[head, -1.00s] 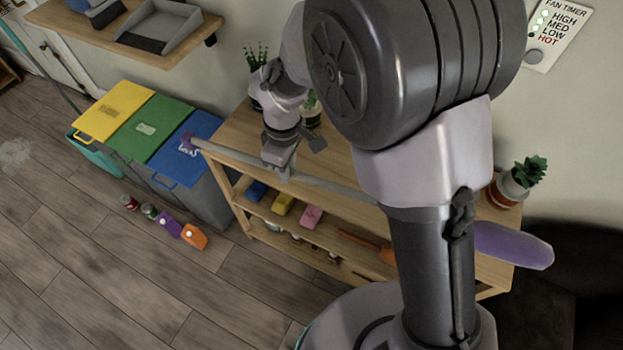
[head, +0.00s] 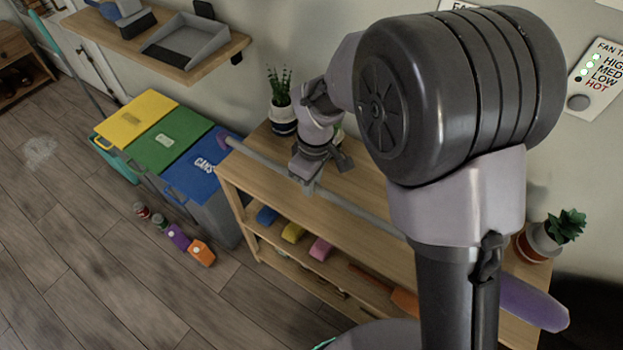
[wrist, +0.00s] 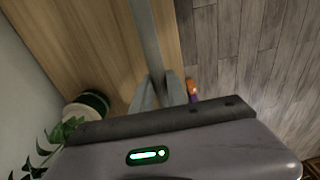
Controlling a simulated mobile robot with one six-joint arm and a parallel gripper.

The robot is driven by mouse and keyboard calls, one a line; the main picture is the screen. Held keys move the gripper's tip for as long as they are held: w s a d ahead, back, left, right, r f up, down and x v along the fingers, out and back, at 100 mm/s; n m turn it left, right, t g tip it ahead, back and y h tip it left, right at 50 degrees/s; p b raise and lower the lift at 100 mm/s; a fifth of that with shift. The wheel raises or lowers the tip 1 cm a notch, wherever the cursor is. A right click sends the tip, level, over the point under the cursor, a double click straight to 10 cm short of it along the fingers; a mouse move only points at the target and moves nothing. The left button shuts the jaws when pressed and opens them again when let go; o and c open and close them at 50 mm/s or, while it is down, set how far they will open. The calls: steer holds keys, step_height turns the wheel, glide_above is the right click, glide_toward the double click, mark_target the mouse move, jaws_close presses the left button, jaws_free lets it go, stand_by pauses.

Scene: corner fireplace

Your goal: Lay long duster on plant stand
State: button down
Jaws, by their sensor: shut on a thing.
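My gripper (head: 306,186) is shut on the grey pole of the long duster (head: 352,207). The duster has a purple left end and a long purple head (head: 533,303) at the right. It runs lengthwise along the wooden plant stand (head: 372,184), over its top near the front edge. I cannot tell whether the pole touches the top. My arm hides part of the pole. In the wrist view the pole (wrist: 147,42) passes between my fingers with the wooden top beneath it.
A potted plant (head: 282,108) stands at the top's back left, another (head: 550,235) at the right end. Coloured bins (head: 168,148) adjoin the stand's left side. A wall shelf (head: 160,40) is at upper left.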

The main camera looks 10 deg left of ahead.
steer(key=shift+f+b, duration=1.95)
steer(key=shift+f, duration=1.45)
steer(key=shift+f+b, duration=0.4)
steer(key=shift+f, duration=0.15)
steer(key=c, duration=1.2)
jaws_free()
steer(key=shift+c, duration=0.2)
